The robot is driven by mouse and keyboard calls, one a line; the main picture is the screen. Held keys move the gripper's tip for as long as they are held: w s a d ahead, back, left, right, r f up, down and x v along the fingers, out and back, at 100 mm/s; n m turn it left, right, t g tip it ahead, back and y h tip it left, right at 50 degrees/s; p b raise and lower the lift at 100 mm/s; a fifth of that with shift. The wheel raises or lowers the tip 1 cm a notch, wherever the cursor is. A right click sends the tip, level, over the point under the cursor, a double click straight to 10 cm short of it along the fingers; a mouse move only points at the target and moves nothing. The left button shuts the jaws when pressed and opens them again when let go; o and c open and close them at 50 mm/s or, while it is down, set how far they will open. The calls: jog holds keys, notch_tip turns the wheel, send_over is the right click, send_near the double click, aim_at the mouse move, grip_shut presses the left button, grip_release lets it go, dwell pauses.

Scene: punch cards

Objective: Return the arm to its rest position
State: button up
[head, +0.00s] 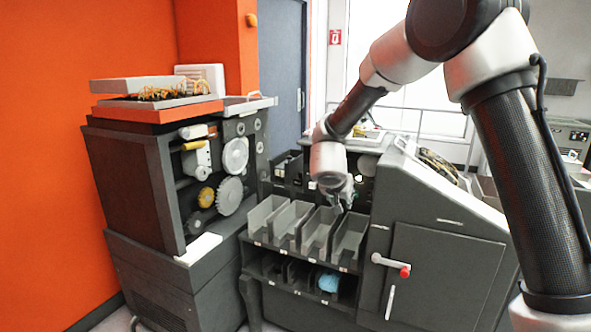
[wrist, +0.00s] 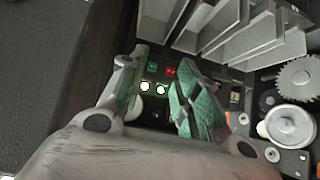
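My gripper (head: 342,200) hangs from my arm in front of the grey card machine, just above and behind the card bins, in the head view. In the wrist view its two green-padded fingers (wrist: 160,88) stand apart with nothing held between them. Behind the gap shows a dark panel with small red, green and white lights (wrist: 160,88). My arm reaches across from the right side of the head view, bent at its joints. In the head view the fingertips are small and partly lost against the machine.
A rack of grey upright bins (head: 350,235) stands below the gripper, with a light blue thing (head: 328,283) on its lower shelf. A geared machine (head: 130,185) stands at left. A grey cabinet (head: 440,275) with a red-knobbed handle (head: 404,271) stands at right.

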jog(key=s+a+n+y, duration=0.2)
jog(key=a+y, duration=0.4)
jog(key=s+d+r+n+g+y, duration=0.1)
jog(key=s+r+g+y, duration=0.1)
jog(key=s, duration=0.4)
jog(key=s+d+r+n+g+y, duration=0.1)
jog(key=s+d+r+n+g, duration=0.1)
jog(key=s, duration=0.4)
jog(key=s+d+r+h, duration=0.2)
jog(key=s+d+r, duration=0.3)
jog(key=s+d, duration=0.7)
jog(key=s+d+r+h, duration=0.3)
jog(key=s+d+r, duration=0.1)
jog(key=s+d, duration=0.8)
jog(key=shift+s+d+r+g, duration=0.3)
jog(key=shift+s+d+r, duration=0.1)
jog(key=shift+d, duration=0.35)
